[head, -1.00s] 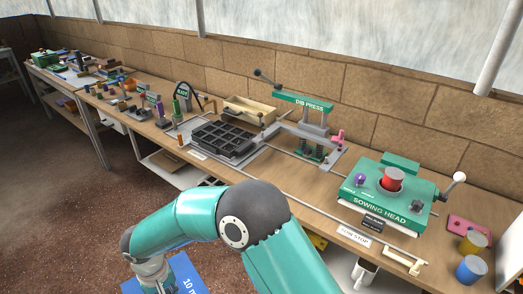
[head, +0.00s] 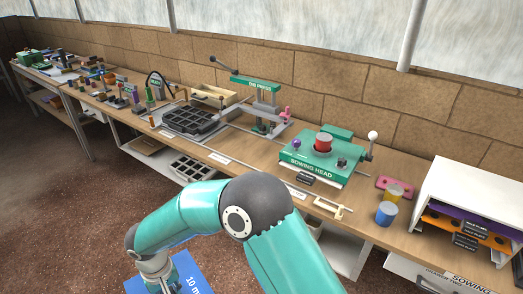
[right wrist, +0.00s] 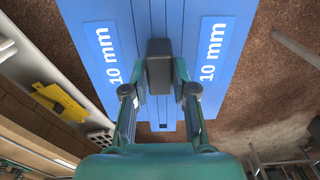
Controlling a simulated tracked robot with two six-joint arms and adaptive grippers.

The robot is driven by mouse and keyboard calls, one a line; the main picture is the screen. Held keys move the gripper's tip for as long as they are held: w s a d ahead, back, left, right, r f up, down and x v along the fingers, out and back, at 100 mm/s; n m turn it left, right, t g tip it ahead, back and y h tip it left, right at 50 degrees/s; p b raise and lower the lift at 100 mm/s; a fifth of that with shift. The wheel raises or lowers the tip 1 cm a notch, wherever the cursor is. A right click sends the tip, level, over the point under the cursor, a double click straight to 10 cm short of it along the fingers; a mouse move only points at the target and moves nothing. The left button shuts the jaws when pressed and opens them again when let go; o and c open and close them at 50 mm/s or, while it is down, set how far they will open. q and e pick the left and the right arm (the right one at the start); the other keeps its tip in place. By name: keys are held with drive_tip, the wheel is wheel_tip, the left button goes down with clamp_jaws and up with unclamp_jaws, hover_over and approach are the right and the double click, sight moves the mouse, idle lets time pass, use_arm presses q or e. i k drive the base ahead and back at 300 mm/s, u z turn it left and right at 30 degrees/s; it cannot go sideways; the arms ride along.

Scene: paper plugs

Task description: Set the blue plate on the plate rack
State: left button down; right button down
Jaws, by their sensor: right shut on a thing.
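The blue plate (head: 190,272) hangs low in front of the bench, at the bottom of the head view, marked "10 mm". It fills the upper middle of the right wrist view (right wrist: 182,22), with two white "10 mm" labels. My right gripper (right wrist: 160,88) is shut on a dark block at the middle of the plate. In the head view the gripper's fingers are mostly hidden under the arm. A white rack (head: 487,185) stands at the right end of the bench, with a purple plate (head: 462,222) and an orange plate (head: 490,240) in its slots. My left gripper is not seen.
On the bench (head: 232,152), the green sowing head (head: 318,170), the dib press (head: 262,95) and a black cell tray (head: 190,120) stand left of the rack. The brown floor at left is clear.

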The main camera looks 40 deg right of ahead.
sight(482, 188)
drive_tip(key=z, duration=0.1)
drive_tip(key=k, duration=1.9)
drive_tip(key=z, duration=1.3)
drive_tip(key=i, duration=1)
